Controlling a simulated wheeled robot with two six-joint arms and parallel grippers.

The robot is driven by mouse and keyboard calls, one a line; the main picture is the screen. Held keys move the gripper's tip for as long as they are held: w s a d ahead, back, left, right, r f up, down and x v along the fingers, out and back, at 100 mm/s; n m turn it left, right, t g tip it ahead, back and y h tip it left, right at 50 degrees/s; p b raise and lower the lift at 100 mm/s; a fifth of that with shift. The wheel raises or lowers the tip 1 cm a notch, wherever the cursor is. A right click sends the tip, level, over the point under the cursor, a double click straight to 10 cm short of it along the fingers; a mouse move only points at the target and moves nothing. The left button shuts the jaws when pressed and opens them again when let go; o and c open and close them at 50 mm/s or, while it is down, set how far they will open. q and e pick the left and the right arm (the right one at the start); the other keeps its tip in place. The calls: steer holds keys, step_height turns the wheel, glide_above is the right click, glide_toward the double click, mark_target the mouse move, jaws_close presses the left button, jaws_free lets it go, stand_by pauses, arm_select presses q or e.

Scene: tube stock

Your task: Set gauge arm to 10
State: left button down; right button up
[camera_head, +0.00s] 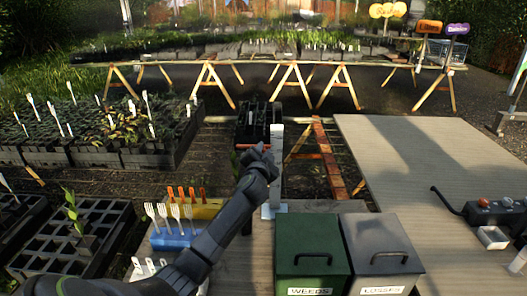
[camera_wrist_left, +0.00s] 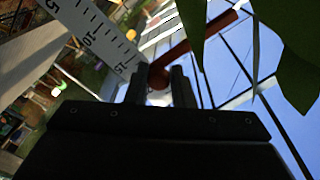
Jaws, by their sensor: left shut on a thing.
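The gauge (camera_head: 277,160) is a pale upright post on a light base, standing left of the middle of the bench in the head view. In the left wrist view its white scale (camera_wrist_left: 88,32) shows marks 5, 10 and 15. The red-brown gauge arm (camera_wrist_left: 207,37) has its near end beside the scale, close to the 15 end; the exact reading cannot be told. My left gripper (camera_wrist_left: 159,78) is shut on the arm's rounded red end.
A green WEEDS bin (camera_head: 305,232) and a grey LOSSES bin (camera_head: 375,230) stand right of my left arm. A blue label holder (camera_head: 170,240) is left of it. A dark tray (camera_head: 252,118) is behind the gauge. Green leaves (camera_wrist_left: 300,60) hang close to the wrist camera.

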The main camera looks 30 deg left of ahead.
arm_select(q)
step_height(320, 180, down, 7)
steer(key=b, duration=0.5)
steer(key=c, duration=1.3)
jaws_free()
steer(key=shift+s, duration=0.15)
steer(key=v, duration=1.7)
steer(key=shift+d+b, duration=0.2)
steer(key=shift+b, duration=0.2)
